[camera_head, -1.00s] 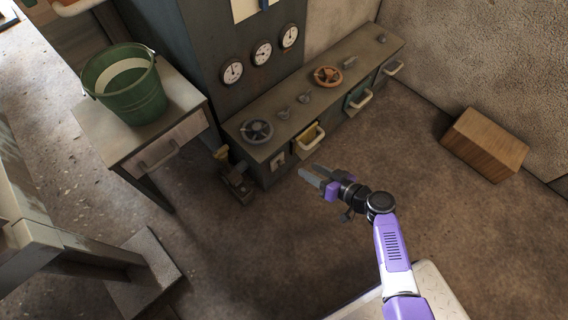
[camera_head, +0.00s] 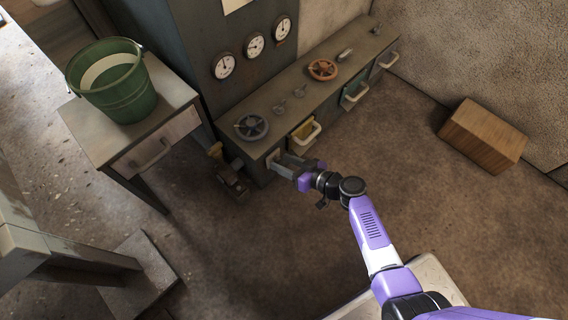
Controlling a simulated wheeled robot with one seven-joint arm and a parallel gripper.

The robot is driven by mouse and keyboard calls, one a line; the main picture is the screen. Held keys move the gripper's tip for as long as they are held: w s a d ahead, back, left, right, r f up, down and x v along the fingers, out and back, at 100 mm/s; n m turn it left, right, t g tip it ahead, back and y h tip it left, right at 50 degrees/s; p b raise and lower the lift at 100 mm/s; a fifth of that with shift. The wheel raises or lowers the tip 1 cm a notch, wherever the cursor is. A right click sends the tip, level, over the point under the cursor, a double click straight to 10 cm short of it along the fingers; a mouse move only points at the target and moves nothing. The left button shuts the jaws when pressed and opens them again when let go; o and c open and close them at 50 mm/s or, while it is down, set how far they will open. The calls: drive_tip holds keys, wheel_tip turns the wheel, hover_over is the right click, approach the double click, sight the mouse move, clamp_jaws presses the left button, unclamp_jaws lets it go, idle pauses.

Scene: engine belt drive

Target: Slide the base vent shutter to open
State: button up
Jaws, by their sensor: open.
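A low grey console (camera_head: 342,84) runs along the wall. On the left end of its front is a small pale plate (camera_head: 272,158), partly hidden by my gripper; I cannot tell for sure whether it is the vent shutter or how far it is open. My gripper (camera_head: 283,164) is open, its grey fingers pointing left at this plate. I cannot tell whether the fingertips touch it. To the right of the plate, the console front has a yellow bin with a pale handle (camera_head: 309,137) and a greenish one (camera_head: 355,93).
On the console top are a dark handwheel (camera_head: 251,127), an orange handwheel (camera_head: 322,69) and small levers. A small yellow-topped device (camera_head: 231,178) stands on the floor left of the console. A green bucket (camera_head: 125,100) stands on a side table. A wooden box (camera_head: 484,135) lies right. Floor between is clear.

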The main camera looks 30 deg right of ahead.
drive_tip(key=shift+c, duration=0.2)
clamp_jaws()
drive_tip(key=shift+f, duration=0.1)
idle(1.2)
